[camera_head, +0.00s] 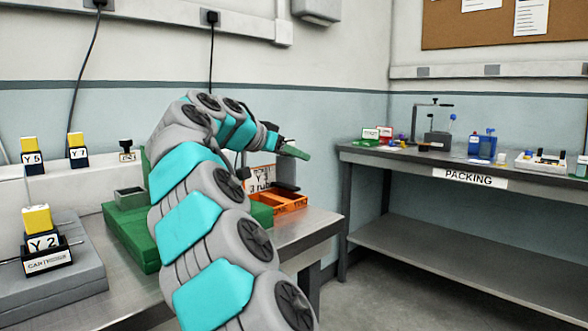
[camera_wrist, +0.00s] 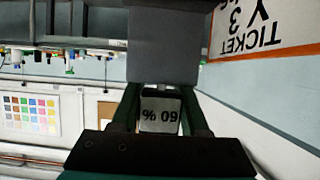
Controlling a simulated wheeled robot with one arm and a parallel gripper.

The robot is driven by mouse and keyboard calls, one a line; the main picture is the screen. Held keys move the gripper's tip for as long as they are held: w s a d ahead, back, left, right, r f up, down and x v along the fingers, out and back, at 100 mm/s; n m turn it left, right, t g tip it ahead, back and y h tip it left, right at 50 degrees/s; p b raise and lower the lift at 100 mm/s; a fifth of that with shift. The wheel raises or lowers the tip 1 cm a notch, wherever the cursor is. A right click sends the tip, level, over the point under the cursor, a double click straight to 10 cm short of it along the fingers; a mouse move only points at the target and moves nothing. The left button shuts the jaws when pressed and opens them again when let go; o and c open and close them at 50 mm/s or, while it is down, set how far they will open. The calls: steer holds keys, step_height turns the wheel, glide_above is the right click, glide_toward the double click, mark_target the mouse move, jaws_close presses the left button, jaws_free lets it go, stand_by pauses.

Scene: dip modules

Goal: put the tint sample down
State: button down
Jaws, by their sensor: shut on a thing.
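My gripper (camera_head: 296,153) is over the right end of the steel bench, its green jaws pointing right above an orange holder. In the wrist view the jaws (camera_wrist: 160,98) are shut on the tint sample (camera_wrist: 160,115), a small piece with a white face reading "60 %", upside down in that picture. A grey block (camera_wrist: 165,45) shows just beyond the fingertips; I cannot tell whether it touches the sample. I cannot make out the sample in the head view. The orange holder (camera_head: 292,203) stands below the gripper, with a ticket sign (camera_head: 261,181) partly hidden by my arm.
A grey upright (camera_head: 287,172) rises behind the orange holder. A green base with a grey box (camera_head: 130,198) is left of my arm. Yellow-topped labelled blocks, including Y 2 (camera_head: 42,242), stand further left. The packing bench (camera_head: 400,153) at right holds several items.

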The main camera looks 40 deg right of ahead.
mark_target(294, 166)
steer(key=shift+f, duration=1.6)
steer(key=shift+c, duration=2)
jaws_free()
steer(key=shift+f, duration=0.1)
steer(key=shift+r, duration=0.2)
steer(key=v, duration=1.2)
steer(key=shift+b, duration=0.35)
steer(key=shift+f, duration=0.1)
